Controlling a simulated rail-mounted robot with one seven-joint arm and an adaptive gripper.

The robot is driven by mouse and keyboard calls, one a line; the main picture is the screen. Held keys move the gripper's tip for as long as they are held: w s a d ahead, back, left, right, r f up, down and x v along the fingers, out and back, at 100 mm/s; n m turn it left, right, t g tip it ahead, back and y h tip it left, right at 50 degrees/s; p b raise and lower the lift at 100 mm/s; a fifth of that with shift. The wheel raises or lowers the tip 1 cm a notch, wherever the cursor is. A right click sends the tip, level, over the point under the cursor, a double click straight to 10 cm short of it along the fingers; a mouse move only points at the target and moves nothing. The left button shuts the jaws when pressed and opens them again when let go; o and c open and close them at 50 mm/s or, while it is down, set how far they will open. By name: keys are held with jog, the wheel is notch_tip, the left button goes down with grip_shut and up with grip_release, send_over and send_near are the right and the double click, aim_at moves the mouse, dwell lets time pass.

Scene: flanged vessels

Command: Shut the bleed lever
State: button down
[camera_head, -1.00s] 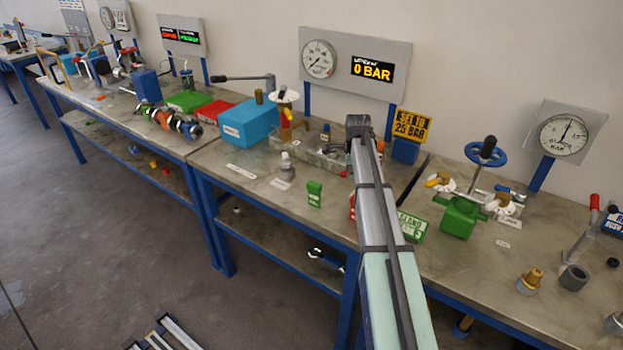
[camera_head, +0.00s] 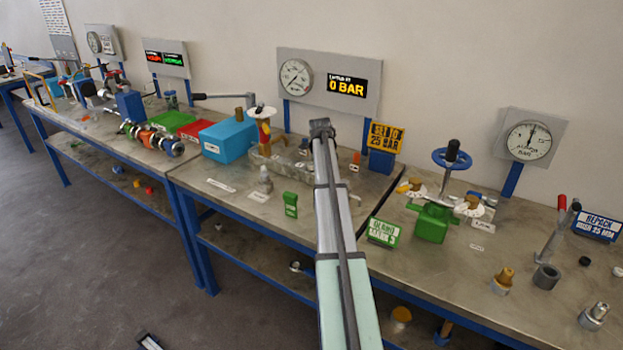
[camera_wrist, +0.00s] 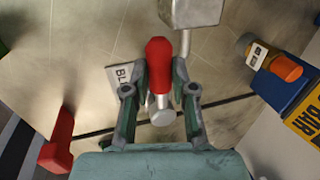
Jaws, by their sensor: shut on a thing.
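The bleed lever's red grip (camera_wrist: 158,52) shows in the wrist view, with a round metal end (camera_wrist: 162,117) below it. A partly covered white label (camera_wrist: 120,74) reading "BL" lies beside it. My gripper (camera_wrist: 157,82) is shut on the lever, one finger on each side of the red grip. A grey metal block (camera_wrist: 196,10) is close to the grip's far end. In the head view my own arm reaches over the middle bench and hides the fingers and the lever.
A red piece (camera_wrist: 58,140) stands left of my gripper in the wrist view. A blue block (camera_wrist: 285,85) and an orange-capped fitting (camera_wrist: 282,66) are to the right. In the head view, a green tag (camera_head: 290,204) stands left of my arm and a green sign (camera_head: 383,232) right.

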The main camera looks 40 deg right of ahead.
jog(key=shift+d, duration=0.1)
dwell(0.3)
jog(key=c, duration=0.9)
grip_release()
jog(key=shift+c, duration=0.2)
jog(key=v, duration=1.2)
jog(key=shift+r, duration=0.1)
